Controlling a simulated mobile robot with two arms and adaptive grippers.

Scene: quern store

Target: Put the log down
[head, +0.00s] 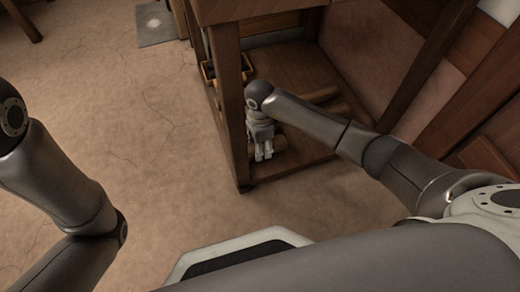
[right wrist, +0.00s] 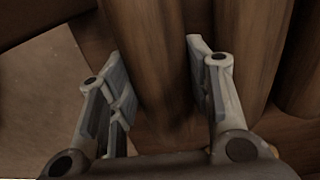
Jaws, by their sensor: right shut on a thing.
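My right gripper (head: 263,152) reaches down into the lower shelf space of a wooden stand. It is shut on a brown log (right wrist: 155,62), with one finger on each side in the right wrist view (right wrist: 162,82). The log lies along other logs, low over the shelf board (head: 292,66). I cannot tell whether it touches the board. In the head view the forearm and gripper hide most of the log. My left arm shows at the left edge, but its gripper is out of view.
Another log (right wrist: 245,60) lies just right of the held one in the right wrist view. A wooden post (head: 230,110) stands close left of my right gripper. A small dark tray (head: 208,72) is behind the post. Open floor (head: 120,120) lies to the left.

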